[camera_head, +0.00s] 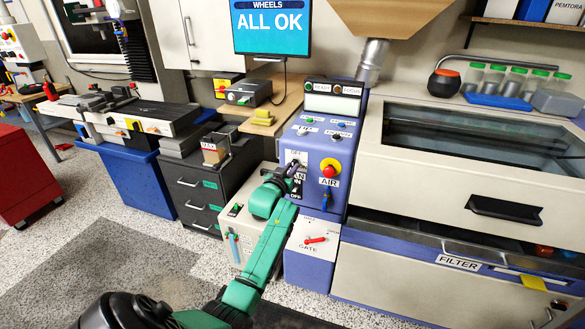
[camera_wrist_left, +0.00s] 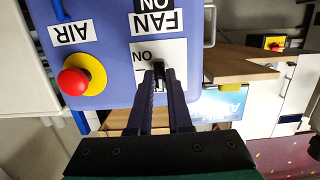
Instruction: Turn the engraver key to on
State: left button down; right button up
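The engraver's blue control cabinet (camera_head: 317,134) stands in the middle of the head view. My left gripper (camera_head: 296,166) is at its front panel and hides most of the key switch. In the left wrist view, which sees the panel upside down, a black key (camera_wrist_left: 159,74) sits on a white plate (camera_wrist_left: 176,52) with an "ON" label beside it. The key points along the fingers' direction there. The left gripper (camera_wrist_left: 160,84) has its fingertips on either side of the key; whether both press on it cannot be told. My right gripper is not in view.
A red emergency button (camera_head: 329,170) on yellow sits right beside the gripper; it also shows in the left wrist view (camera_wrist_left: 75,82). A FAN label (camera_wrist_left: 155,22) is close by. A red GATE handle (camera_head: 315,240) is below. The engraver's lid (camera_head: 450,160) is at right.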

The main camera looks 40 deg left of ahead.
pick_arm(q)
jog(key=m+y+b, duration=0.1)
jog(key=m, duration=0.3)
jog(key=shift+f, duration=0.1)
jog(key=m+b, duration=0.2)
jog(key=m, duration=0.2)
jog(key=shift+d+y, duration=0.15)
jog(key=shift+y, duration=0.25)
